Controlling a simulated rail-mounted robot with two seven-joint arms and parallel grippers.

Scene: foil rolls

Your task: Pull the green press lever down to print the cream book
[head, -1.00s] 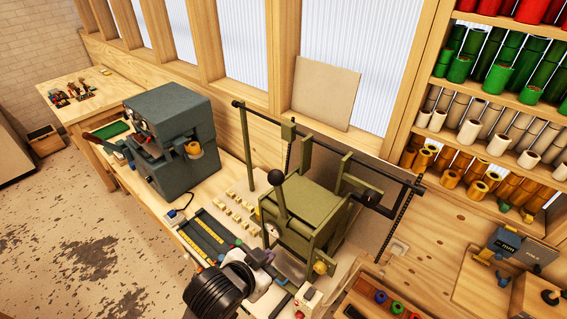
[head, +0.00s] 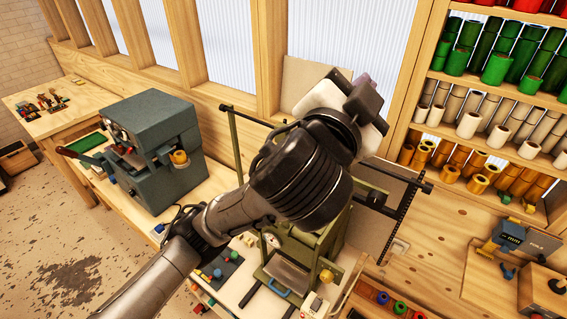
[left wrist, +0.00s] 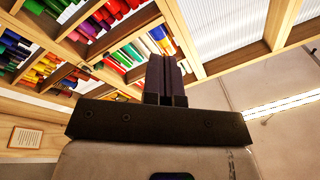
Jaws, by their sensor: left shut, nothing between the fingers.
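The olive-green press (head: 337,228) stands on the bench in the head view, largely covered by my left arm. Its lever is hidden behind that arm. My left gripper (head: 362,90) is raised above the press, towards its back right, in front of the window wall. Its dark fingers are shut together and empty, as the left wrist view (left wrist: 166,78) shows; that view looks up at shelves and ceiling. I cannot make out a cream book. My right gripper is not in view.
A blue-grey machine (head: 150,145) stands left of the press. A tan board (head: 306,80) leans at the windows behind. Shelves of coloured rolls (head: 480,120) rise at the right. A small blue device (head: 508,236) stands on the bench at the right.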

